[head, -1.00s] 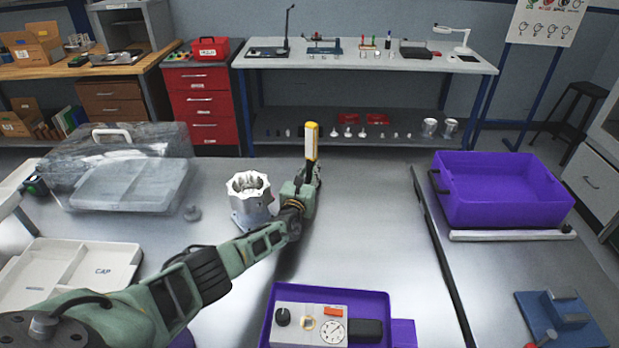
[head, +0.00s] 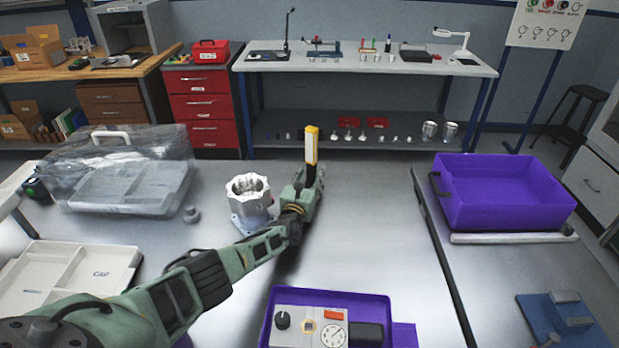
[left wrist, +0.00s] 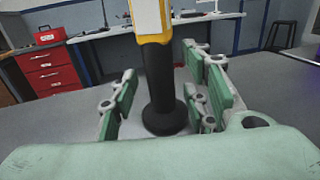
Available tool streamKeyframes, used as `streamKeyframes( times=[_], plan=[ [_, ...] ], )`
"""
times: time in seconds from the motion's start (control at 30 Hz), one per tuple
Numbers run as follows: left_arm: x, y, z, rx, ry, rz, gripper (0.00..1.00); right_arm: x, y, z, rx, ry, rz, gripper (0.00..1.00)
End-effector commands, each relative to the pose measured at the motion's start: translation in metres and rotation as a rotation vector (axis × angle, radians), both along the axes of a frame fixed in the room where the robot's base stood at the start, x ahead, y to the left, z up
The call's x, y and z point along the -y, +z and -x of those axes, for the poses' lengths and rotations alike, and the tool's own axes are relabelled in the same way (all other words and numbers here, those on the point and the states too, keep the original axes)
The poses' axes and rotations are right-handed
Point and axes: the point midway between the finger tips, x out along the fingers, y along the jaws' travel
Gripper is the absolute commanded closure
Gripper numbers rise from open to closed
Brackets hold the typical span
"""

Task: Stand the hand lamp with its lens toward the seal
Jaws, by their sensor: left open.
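The hand lamp (head: 312,147), yellow with a pale strip and a black handle (left wrist: 160,80), stands upright on the grey table, just right of the machined housing (head: 249,198). My left gripper (head: 306,186) is open around the lower handle. In the left wrist view its green fingers (left wrist: 163,105) stand on both sides of the handle, with gaps, and the round black foot rests on the table. The pale strip shows toward the head camera. I cannot make out the seal for certain. My right gripper is not in view.
A clear lidded case (head: 120,170) and a small grey part (head: 191,214) lie left of the housing. A white divided tray (head: 110,270) is front left. A purple tray with a gauge panel (head: 309,326) is in front. A purple bin (head: 505,195) stands right. Table right of the lamp is clear.

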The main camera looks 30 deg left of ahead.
Motion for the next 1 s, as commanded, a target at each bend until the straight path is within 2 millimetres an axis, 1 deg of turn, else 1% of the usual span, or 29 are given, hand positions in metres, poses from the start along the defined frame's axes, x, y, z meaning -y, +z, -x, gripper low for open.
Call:
streamKeyframes(
  times=[0.13,0.27,0.4,0.53,0.7,1.0],
  plan=[
    [0.001,0.007,0.001,0.000,-0.001,0.000,0.57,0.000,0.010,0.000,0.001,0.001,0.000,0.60],
    [0.004,0.008,0.017,-0.004,-0.002,0.000,0.57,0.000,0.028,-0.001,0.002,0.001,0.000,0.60],
    [0.009,0.009,0.038,-0.004,-0.002,0.001,0.57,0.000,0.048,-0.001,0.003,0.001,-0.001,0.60],
    [0.012,0.008,0.056,-0.003,-0.001,0.001,0.57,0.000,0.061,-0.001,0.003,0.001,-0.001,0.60],
    [0.015,0.005,0.071,-0.001,-0.001,0.000,0.57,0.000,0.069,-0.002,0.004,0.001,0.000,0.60],
    [0.016,0.003,0.074,0.000,0.000,0.000,0.57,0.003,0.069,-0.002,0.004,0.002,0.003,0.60]
  ],
)
